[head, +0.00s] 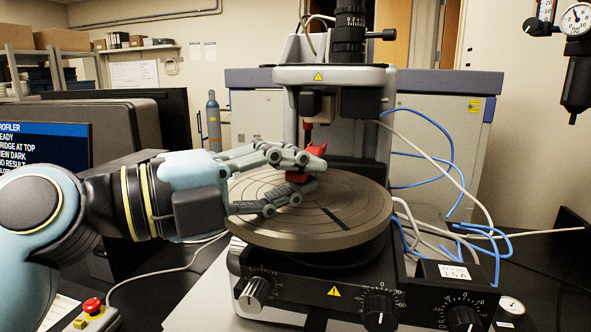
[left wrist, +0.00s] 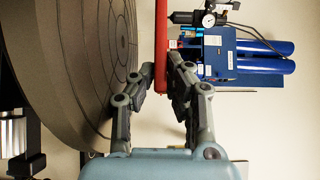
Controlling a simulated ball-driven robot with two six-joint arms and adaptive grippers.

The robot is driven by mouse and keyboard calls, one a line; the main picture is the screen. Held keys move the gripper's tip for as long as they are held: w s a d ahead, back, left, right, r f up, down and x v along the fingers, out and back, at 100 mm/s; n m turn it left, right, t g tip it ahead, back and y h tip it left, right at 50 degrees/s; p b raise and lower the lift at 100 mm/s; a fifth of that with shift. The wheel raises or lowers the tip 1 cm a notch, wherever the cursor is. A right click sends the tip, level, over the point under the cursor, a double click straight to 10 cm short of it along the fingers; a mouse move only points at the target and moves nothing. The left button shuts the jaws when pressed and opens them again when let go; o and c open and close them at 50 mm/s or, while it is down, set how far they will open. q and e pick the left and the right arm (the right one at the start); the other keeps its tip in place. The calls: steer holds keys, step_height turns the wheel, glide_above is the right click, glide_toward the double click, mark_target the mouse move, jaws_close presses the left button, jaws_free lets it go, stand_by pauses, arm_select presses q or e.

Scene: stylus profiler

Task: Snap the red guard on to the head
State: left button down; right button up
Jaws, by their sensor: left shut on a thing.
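The red guard (head: 314,150) is between the fingertips of my left gripper (head: 305,172), above the round grey stage. My left gripper is shut on it. In the left wrist view the red guard (left wrist: 161,45) stands as a narrow upright strip between the fingertips (left wrist: 160,82). The profiler's head (head: 318,103) hangs under the bridge, just above and behind the guard. A small red part (head: 308,126) shows at the head's lower end; I cannot tell whether it touches the guard. My right gripper is not in view.
The round stage (head: 360,215) lies under my left gripper; its face also shows in the left wrist view (left wrist: 75,60). Knobs (head: 380,310) line the front base. White and blue hoses (head: 440,150) run at the right. A red button box (head: 93,308) sits at the lower left.

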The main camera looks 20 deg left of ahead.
mark_target(310, 150)
arm_select(q)
steer(key=shift+r+p, duration=0.1)
steer(key=shift+p, duration=0.25)
steer(key=w+p, duration=0.1)
steer(key=w, duration=0.3)
steer(key=shift+w, duration=2)
steer(key=shift+r, duration=0.15)
steer(key=shift+r+p, duration=0.1)
steer(key=shift+p, duration=0.25)
steer(key=shift+r+p, duration=0.4)
